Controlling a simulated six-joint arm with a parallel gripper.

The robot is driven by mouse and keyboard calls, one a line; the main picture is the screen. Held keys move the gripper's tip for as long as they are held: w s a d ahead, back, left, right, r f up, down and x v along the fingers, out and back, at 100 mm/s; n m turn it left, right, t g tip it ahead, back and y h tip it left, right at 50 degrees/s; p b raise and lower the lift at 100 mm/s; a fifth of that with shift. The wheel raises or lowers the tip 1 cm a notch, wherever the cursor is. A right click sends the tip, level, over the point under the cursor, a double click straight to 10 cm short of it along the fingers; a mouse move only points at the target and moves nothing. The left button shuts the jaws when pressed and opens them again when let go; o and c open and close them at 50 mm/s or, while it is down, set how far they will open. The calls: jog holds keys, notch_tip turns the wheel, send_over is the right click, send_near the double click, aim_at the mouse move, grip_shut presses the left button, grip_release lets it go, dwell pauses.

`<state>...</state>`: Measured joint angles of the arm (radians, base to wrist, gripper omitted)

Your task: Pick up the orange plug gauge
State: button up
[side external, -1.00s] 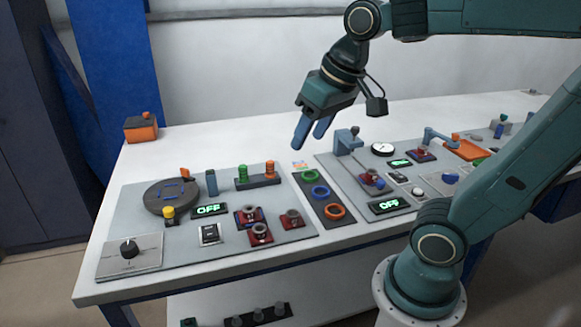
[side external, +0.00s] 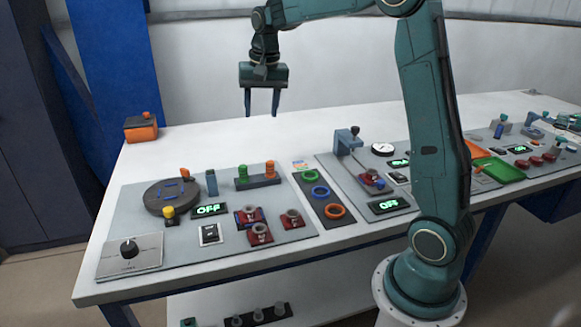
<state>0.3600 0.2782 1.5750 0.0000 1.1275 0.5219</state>
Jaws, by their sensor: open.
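An orange plug gauge (side external: 270,171) stands upright at the right end of a small dark rack (side external: 257,182) on the left grey panel. A similar green plug (side external: 242,172) stands at the rack's left end. My gripper (side external: 262,113) is high above the back of the white table, with its two blue fingers pointing down, apart and empty. In the picture it is above the rack and apart from it. A smaller orange piece (side external: 185,174) sits at the edge of the dark round turntable (side external: 165,198).
Close to the rack are a blue-grey upright block (side external: 211,183), an OFF display (side external: 209,210) and red fixtures (side external: 260,235). A strip with green, blue and orange rings (side external: 320,192) lies to the right. The back of the table is clear, apart from an orange box (side external: 141,129).

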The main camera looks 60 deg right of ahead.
jog(key=w+d+f+m, duration=0.3)
jog(key=w+d+f, duration=0.1)
jog(key=d+f, duration=0.25)
jog(key=m+g, duration=0.2)
send_over(270, 161)
notch_tip(270, 161, down, 6)
jog(key=shift+s+a+r+y, duration=0.1)
jog(key=shift+a+r+y, duration=0.05)
jog(key=shift+y, duration=0.15)
jog(key=shift+f, duration=4.3)
jog(key=shift+f, duration=2.6)
